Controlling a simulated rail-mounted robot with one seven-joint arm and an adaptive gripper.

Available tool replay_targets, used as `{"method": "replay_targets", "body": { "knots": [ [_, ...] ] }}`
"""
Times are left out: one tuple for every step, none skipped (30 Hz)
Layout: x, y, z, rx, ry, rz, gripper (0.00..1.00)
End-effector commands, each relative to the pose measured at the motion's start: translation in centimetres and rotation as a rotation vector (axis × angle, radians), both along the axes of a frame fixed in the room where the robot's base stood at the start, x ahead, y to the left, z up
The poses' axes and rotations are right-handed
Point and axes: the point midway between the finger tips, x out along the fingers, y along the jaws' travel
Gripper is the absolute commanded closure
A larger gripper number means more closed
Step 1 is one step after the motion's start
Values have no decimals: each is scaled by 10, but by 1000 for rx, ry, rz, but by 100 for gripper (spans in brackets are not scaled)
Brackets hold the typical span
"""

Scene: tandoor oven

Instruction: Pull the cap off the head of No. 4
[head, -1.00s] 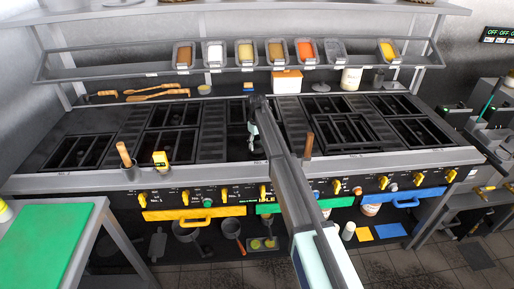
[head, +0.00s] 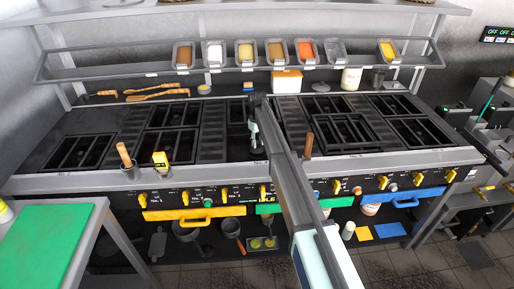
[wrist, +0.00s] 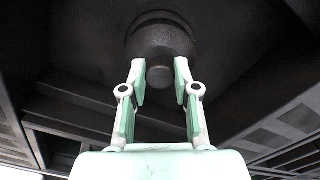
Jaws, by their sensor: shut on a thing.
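The cap, a dark round piece with a short knob (wrist: 160,77), is at the top middle of the wrist view. My gripper (wrist: 160,70) has its two pale green fingertips on either side of the knob and is shut on it. A curved dark ring edge shows around the cap's far side. I cannot tell whether the cap is seated on the burner head or lifted. In the head view my gripper (head: 256,148) is over the middle bay of the cooking range (head: 211,140), and my arm partly hides this spot.
Black grates (head: 345,130) lie on both sides of the middle bay. A wooden handle (head: 308,144) stands upright just right of my arm. A shelf with several spice pans (head: 246,52) runs above the back. A green board (head: 45,245) is at the lower left.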

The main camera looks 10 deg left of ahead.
Motion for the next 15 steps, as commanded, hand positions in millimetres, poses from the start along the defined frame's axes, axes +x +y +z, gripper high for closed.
{"method": "replay_targets", "body": {
  "knots": [
    [1, 0, 0, -1, -1, -1, 100],
    [1, 0, 0, -1, -1, -1, 100],
    [1, 0, 1, -1, -1, -1, 100],
    [1, 0, 1, 0, -1, -1, 100],
    [1, 0, 1, 0, -1, 0, 100],
    [1, 0, 1, 0, -1, 0, 100],
    [1, 0, 2, 1, -2, 0, 100],
    [1, 0, 2, 1, -2, 0, 100],
    [1, 0, 3, 1, -2, 0, 100],
    [1, 0, 3, 1, -2, 0, 100],
    [1, 0, 4, 1, -3, 0, 100],
    [1, 0, 5, 1, -3, 0, 100],
    [1, 0, 6, 1, -3, 0, 100],
    [1, 1, 7, 1, -3, 0, 100],
    [1, 1, 9, 1, -3, 0, 100]
  ]
}}
